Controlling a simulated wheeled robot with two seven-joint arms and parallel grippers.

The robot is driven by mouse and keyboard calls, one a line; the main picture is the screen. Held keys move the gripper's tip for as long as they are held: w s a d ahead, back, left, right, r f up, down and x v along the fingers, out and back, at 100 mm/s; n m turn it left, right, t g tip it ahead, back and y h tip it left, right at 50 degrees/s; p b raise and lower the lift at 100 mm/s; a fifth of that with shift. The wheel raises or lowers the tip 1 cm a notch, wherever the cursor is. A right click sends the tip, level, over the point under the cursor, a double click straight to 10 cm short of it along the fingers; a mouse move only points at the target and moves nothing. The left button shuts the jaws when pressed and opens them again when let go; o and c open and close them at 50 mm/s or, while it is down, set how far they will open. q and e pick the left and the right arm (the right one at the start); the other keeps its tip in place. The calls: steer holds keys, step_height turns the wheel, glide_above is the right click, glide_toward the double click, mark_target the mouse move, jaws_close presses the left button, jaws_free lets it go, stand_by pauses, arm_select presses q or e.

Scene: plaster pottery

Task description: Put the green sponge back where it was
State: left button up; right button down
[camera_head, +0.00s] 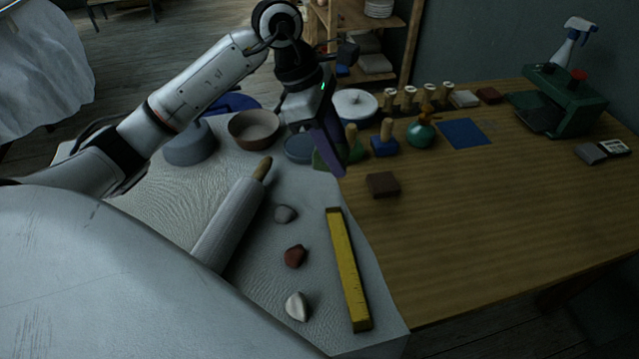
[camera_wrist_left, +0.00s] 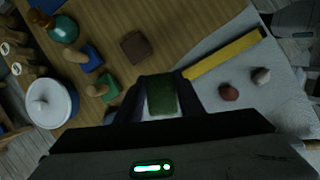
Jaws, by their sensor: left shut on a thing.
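The green sponge (camera_wrist_left: 162,95) is between the fingers of my left gripper in the left wrist view. In the head view, my left gripper (camera_head: 328,158) hangs over the right side of the pale cloth, near the bare wood. A green patch of the sponge (camera_head: 321,161) shows beside its dark fingers. My left gripper (camera_wrist_left: 160,100) is shut on the sponge. Whether the sponge touches the surface below cannot be told. My right gripper is in neither view.
Close by are a stamp with a green base (camera_head: 353,152), a blue-based stamp (camera_head: 385,147), a dark grey disc (camera_head: 299,149) and a brown block (camera_head: 382,185). A rolling pin (camera_head: 229,220), stones and a yellow bar (camera_head: 347,270) lie nearer. The wood at right front is clear.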

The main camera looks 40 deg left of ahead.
arm_select(q)
steer(key=a+f+n, duration=0.1)
steer(key=f, duration=0.2)
steer(key=w+a+f+n+t, duration=0.1)
steer(key=f+n, duration=0.1)
steer(key=f, duration=0.1)
steer(key=w+a+f+n+y, duration=0.1)
steer(key=a+f+n, duration=0.1)
steer(key=f, duration=0.1)
steer(key=shift+f+t, duration=0.2)
steer(key=shift+t, duration=0.2)
steer(key=shift+f+b, duration=0.1)
steer(key=shift+b, duration=0.25)
steer(key=o, duration=1)
steer(key=shift+c, duration=0.2)
steer(key=v, duration=1.2)
steer(key=shift+r+p, duration=0.2)
steer(key=shift+p, duration=0.2)
steer(key=shift+d+f, duration=0.1)
steer(key=shift+d, duration=0.05)
